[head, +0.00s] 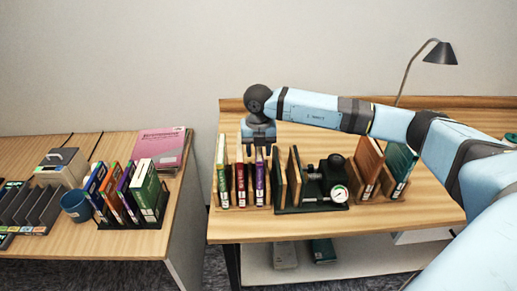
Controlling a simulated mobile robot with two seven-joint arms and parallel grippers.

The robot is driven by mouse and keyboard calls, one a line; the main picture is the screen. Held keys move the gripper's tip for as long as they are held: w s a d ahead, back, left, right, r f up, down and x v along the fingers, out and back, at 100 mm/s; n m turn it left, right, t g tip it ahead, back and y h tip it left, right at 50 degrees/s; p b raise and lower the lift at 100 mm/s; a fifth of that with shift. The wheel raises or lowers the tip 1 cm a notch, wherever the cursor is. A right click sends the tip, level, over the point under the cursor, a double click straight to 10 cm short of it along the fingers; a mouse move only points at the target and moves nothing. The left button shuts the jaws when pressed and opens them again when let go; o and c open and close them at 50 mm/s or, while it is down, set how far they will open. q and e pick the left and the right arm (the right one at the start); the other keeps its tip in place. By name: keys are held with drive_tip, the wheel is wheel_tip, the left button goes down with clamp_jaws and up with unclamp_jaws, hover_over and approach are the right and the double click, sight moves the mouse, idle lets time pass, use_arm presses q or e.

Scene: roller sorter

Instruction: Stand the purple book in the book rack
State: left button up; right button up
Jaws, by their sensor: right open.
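A purple book (260,180) stands upright at the right end of a row of books in a wooden rack (233,207) on the right desk. A red book (240,182) and a green book (222,175) stand to its left. My right gripper (257,151) points down at the top of the purple book, with its fingers apart. I cannot tell whether they touch it. Another purple-spined book (128,195) stands among several books in a black rack (135,222) on the left desk. My left gripper is out of view.
A black device with a gauge (339,194) and wooden panels stands right of the purple book. Brown (367,165) and teal (400,168) books stand farther right. A lamp (440,53) is behind. The left desk holds a blue mug (76,206) and a pink book (160,148).

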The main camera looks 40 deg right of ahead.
wheel_tip(320, 180, up, 12)
drive_tip(key=b, duration=0.2)
idle(0.5)
